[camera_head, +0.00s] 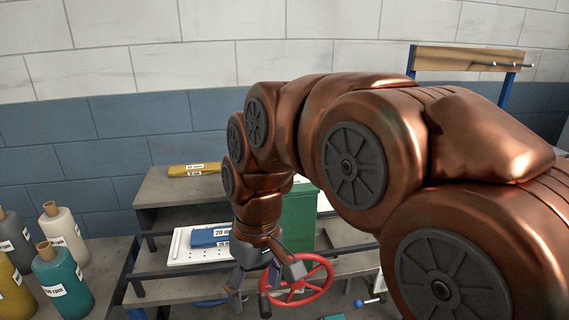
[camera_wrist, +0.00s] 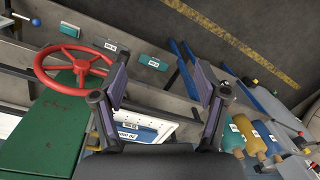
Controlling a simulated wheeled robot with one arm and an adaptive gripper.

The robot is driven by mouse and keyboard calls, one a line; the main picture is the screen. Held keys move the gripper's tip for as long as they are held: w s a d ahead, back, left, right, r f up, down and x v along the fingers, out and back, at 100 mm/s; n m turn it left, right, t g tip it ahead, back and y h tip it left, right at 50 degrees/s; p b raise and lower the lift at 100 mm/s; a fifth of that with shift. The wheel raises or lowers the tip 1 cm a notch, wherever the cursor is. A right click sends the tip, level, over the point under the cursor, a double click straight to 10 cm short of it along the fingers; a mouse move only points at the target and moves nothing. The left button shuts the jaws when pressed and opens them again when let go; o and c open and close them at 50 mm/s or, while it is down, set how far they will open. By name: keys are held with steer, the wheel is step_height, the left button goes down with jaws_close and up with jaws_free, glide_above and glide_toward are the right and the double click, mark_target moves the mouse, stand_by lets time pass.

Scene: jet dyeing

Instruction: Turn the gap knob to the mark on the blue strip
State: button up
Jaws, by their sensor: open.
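A blue strip (camera_head: 210,237) with a "20 mm" label lies on a white tray (camera_head: 185,257) on the middle shelf. It also shows between my fingers in the wrist view (camera_wrist: 137,132), partly hidden. My gripper (camera_head: 250,298) is open and empty, pointing down in front of the tray, beside a red handwheel (camera_head: 300,282). The handwheel stands by a green housing (camera_head: 298,215) and appears left of my gripper (camera_wrist: 160,78) in the wrist view. A small blue ball-ended handle (camera_head: 371,301) is at the lower right. I cannot tell which part is the gap knob.
A yellow strip (camera_head: 194,169) lies on the upper shelf. Teal and yellow bottles (camera_head: 63,285) stand at left with white and grey ones. A teal block (camera_wrist: 153,62) lies on the bench. My arm hides much of the right side.

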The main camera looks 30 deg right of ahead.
steer(key=w+d+r+t, duration=0.1)
steer(key=w+d+r, duration=0.3)
steer(key=w+d, duration=0.1)
steer(key=w+d+r+n+t+b, duration=0.1)
steer(key=w+d+r, duration=0.2)
steer(key=w+d, duration=0.2)
steer(key=w+d+r+n+t+y+b, duration=0.1)
steer(key=w+d+r, duration=0.3)
steer(key=w, duration=0.5)
steer(key=shift+w+d+r, duration=0.35)
steer(key=shift+w+d, duration=0.05)
steer(key=shift+d, duration=0.15)
steer(key=w+d+r+n+t, duration=0.1)
steer(key=w+d+r+t, duration=0.15)
steer(key=d, duration=0.65)
steer(key=shift+g, duration=0.35)
steer(key=shift+d+x, duration=0.15)
steer(key=shift+x, duration=1.8)
steer(key=shift+d+x, duration=0.15)
steer(key=shift+x, duration=1.8)
steer(key=shift+c, duration=0.4)
